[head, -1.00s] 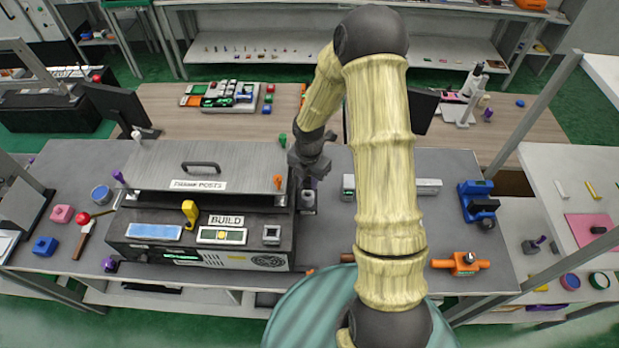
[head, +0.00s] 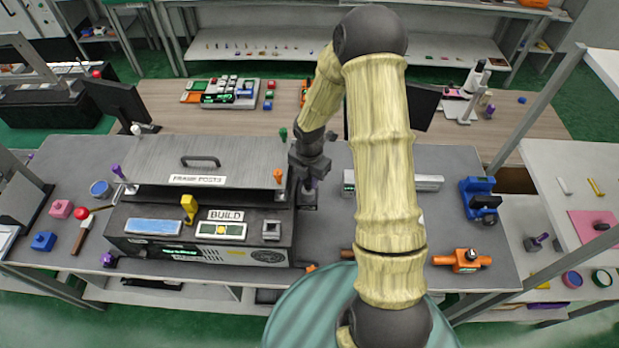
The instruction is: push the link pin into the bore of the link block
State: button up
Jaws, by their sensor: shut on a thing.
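My gripper (head: 311,174) is at the right end of the large grey fixture, pointing down and shut on a small purple piece, which looks like the link pin (head: 312,184). Only a sliver of the pin shows below the fingers. A small dark block, which looks like the link block (head: 308,201), stands on the bench directly below the gripper. The pin appears at or just above the top of this block. The bore is hidden, so I cannot tell whether the pin tip is inside it.
The fixture with its handled plate (head: 150,160) stands close to the left of my gripper. A light grey bar (head: 428,184) and a blue vise-like device (head: 479,197) lie to the right. An orange device (head: 461,261) sits near the front edge. The bench between them is partly clear.

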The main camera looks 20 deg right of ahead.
aim_at(310, 179)
jog(key=shift+f+b, duration=0.45)
jog(key=shift+f, duration=0.25)
jog(key=o, duration=1)
jog(key=shift+o, duration=0.2)
jog(key=shift+r, duration=0.1)
notch_tip(310, 179, up, 17)
jog(key=b, duration=0.2)
jog(key=shift+r+b, duration=0.15)
jog(key=shift+b, duration=0.15)
